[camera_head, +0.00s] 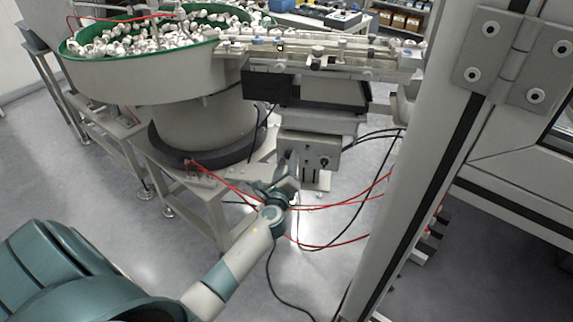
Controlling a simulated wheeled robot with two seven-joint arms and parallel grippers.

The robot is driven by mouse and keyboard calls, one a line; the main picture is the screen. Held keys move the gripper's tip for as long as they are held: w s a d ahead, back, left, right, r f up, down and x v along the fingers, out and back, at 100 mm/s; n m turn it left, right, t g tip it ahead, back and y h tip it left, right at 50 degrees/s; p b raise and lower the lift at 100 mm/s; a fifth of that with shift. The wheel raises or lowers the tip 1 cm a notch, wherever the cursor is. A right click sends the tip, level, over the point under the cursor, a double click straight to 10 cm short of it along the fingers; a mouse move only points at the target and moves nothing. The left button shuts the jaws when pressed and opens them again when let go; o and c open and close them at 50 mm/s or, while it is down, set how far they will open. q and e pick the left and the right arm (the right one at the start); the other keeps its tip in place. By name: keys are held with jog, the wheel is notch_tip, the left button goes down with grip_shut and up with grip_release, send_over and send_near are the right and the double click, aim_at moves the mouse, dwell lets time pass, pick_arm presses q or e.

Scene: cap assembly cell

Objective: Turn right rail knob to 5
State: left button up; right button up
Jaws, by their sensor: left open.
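A grey control box (312,147) sits under the feeder rail, in the middle of the view. A small dark knob (323,162) shows on the right part of its front face. Its scale and setting are too small to read. My left gripper (288,165) is at the left part of the box front, left of this dark knob. It is open. Whether its fingers are around or touching anything there I cannot tell, and the gripper hides that part of the box. My right gripper is not in view.
A feeder bowl (145,82) full of small white parts stands at the upper left, beside the linear rail (340,60). Red tubes (325,246) and black cables hang around my left forearm. A thick frame post (430,130) stands on the right. Grey floor lies below.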

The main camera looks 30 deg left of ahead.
pick_arm(q)
jog(key=shift+s, duration=0.1)
jog(key=b+v, duration=0.1)
jog(key=v, duration=1.6)
jog(key=shift+s+b, duration=0.15)
jog(key=shift+b, duration=0.25)
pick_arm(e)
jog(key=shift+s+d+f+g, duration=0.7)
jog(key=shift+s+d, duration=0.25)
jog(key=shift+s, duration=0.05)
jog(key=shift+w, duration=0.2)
